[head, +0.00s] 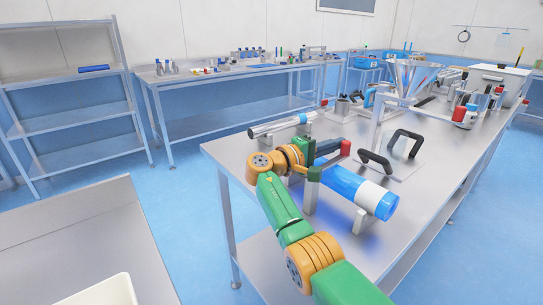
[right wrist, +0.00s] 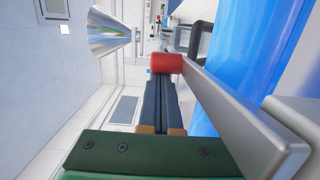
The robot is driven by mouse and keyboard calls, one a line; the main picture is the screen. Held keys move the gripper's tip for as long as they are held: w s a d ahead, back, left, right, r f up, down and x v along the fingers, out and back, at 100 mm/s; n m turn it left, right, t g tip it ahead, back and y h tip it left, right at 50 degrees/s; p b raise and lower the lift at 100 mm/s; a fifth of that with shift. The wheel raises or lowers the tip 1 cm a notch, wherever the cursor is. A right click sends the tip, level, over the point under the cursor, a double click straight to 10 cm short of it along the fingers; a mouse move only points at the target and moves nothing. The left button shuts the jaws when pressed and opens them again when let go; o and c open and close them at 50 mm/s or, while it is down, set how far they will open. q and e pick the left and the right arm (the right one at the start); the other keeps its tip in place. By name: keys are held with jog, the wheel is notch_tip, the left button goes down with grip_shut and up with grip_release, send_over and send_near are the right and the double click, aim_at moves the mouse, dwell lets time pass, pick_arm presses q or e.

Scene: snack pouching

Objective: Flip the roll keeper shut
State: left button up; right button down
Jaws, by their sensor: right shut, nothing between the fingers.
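The roll keeper is a flat grey bar (right wrist: 235,118) with a red end knob (right wrist: 166,62). In the right wrist view it slants from the lower right up to the knob. The knob (head: 345,147) also shows in the head view, above the far end of the blue roll (head: 345,183), which lies on a stand on the steel table. My right gripper (right wrist: 161,80) has its dark fingers shut and empty, with the tips close to the knob; I cannot tell whether they touch. It also shows in the head view (head: 340,145). My left gripper is not in view.
Black handles (head: 375,162) stand on a plate right of the roll. A metal cylinder with a blue band (head: 280,127) lies on a rest behind my gripper. A steel funnel (head: 412,78) stands farther back. The table's left front edge (head: 222,165) is clear.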

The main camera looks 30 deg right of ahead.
jog(key=shift+s+d+m+g, duration=0.15)
jog(key=shift+s+m+g, duration=0.15)
jog(key=shift+g, duration=0.3)
jog(key=a+b, duration=0.1)
jog(key=a, duration=0.6)
jog(key=shift+b, duration=0.35)
jog(key=shift+w, duration=0.1)
